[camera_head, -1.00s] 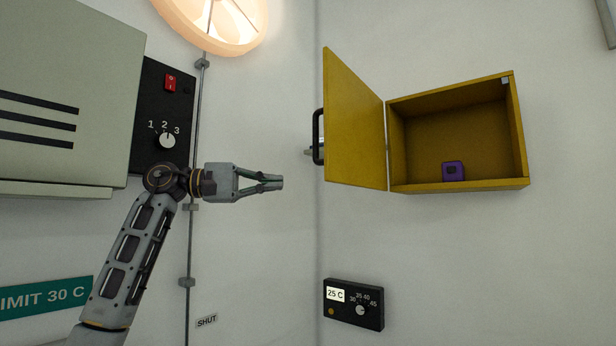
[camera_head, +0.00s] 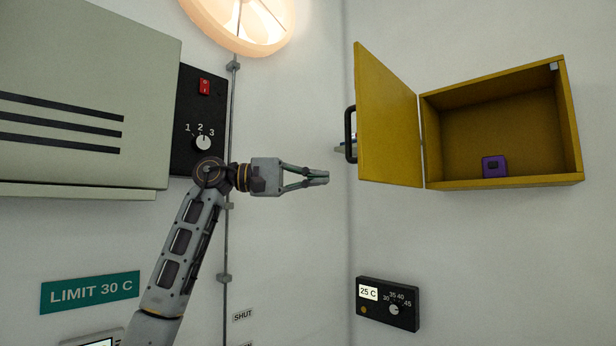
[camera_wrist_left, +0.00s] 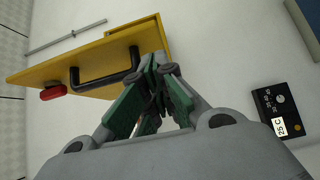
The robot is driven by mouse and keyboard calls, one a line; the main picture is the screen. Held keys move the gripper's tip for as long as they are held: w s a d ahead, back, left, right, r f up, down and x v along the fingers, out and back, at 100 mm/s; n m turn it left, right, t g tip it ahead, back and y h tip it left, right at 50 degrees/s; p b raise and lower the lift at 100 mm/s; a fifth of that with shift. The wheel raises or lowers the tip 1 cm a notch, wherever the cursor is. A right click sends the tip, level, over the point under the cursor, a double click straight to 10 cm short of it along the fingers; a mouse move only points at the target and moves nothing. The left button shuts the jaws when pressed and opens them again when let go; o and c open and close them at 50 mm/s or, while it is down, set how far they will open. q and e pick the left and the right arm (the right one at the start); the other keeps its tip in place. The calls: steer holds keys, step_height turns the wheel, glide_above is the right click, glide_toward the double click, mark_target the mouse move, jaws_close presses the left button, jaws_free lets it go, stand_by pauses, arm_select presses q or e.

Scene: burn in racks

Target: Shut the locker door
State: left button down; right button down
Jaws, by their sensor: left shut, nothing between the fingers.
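The yellow locker (camera_head: 576,130) is on the right wall with its door (camera_head: 390,120) swung open to the left. The door has a black handle (camera_head: 350,134) on its outer face. A purple block (camera_head: 494,166) sits inside the locker. My left gripper (camera_head: 326,178) is shut and empty, left of the door and apart from the handle in the head view. In the left wrist view the door (camera_wrist_left: 55,70) and its handle (camera_wrist_left: 105,82) show beyond the closed fingers (camera_wrist_left: 158,62). My right gripper is not in view.
A thermostat box (camera_head: 388,304) reading 25 C is on the wall below the locker. A grey cabinet (camera_head: 80,100) with a black switch panel (camera_head: 203,120) is at the left. A round lit fixture (camera_head: 245,20) is above. The wall between gripper and thermostat looks clear.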

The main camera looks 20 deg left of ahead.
arm_select(q)
steer(key=p+x, duration=0.1)
steer(key=x, duration=0.5)
steer(key=shift+d+p, duration=0.35)
steer(key=shift+w, duration=0.15)
